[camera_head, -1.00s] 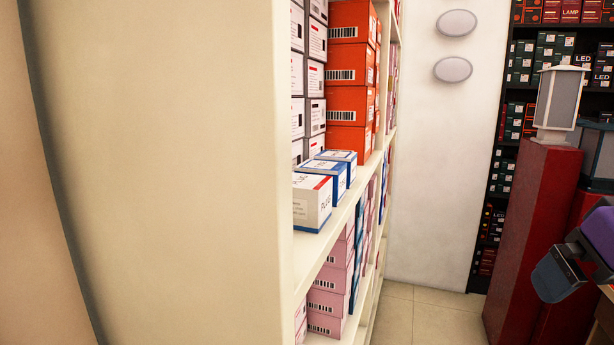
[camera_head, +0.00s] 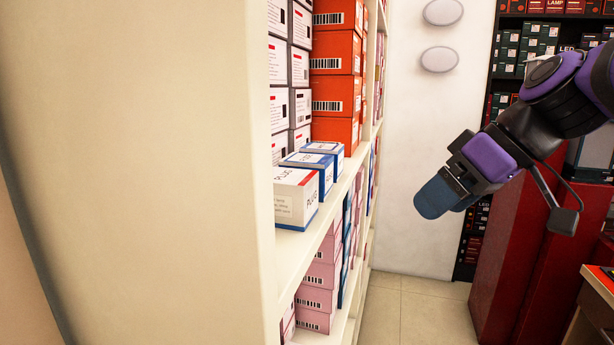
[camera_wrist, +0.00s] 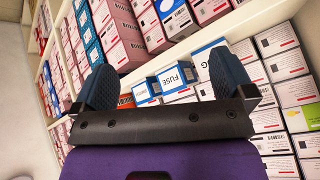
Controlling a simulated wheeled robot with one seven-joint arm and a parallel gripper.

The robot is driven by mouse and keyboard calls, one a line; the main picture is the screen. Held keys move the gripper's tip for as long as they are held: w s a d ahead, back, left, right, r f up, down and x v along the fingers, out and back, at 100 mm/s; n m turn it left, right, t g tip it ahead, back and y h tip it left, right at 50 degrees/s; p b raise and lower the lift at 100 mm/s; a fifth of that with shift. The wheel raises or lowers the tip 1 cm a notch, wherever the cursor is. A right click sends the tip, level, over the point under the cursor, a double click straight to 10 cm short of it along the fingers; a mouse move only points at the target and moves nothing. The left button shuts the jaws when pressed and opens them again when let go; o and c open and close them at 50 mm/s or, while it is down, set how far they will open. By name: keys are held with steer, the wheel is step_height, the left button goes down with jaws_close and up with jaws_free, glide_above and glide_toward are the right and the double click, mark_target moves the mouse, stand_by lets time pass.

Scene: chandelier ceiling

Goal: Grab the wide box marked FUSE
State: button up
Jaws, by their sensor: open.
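The box marked FUSE (camera_wrist: 178,77) is white and blue and shows in the wrist view between my two fingers, beyond them. Another blue-and-white box (camera_wrist: 146,91) is on its left, and a box with lettering ending in G (camera_wrist: 207,48) is on its right, partly behind the right finger. In the head view a row of small boxes stands at the shelf edge; the middle blue one (camera_head: 309,169) seems to be the FUSE box, its lettering unreadable there. My gripper (camera_head: 440,196) is open and empty, in the air right of the shelf; it also shows in the wrist view (camera_wrist: 163,75).
A white box with a red stripe (camera_head: 296,198) stands nearest on the shelf (camera_head: 322,226). Orange boxes (camera_head: 335,95) are stacked behind, and pink boxes (camera_head: 318,282) fill the shelf below. A red pedestal (camera_head: 520,240) stands right. The aisle floor (camera_head: 410,315) is clear.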

mark_target(323, 159)
steer(key=w+a+r+n+y, duration=0.2)
steer(key=w+a+n+y, duration=0.15)
steer(key=w, duration=0.35)
steer(key=w+a+r+n+y, duration=0.3)
steer(key=w+a, duration=0.1)
steer(key=w, duration=0.3)
steer(key=shift+t+h, duration=0.25)
steer(key=shift+t, duration=0.15)
steer(key=x, duration=1.1)
steer(key=shift+s+f, duration=0.1)
steer(key=shift+s, duration=0.15)
steer(key=c, duration=0.9)
steer(key=shift+o, duration=0.2)
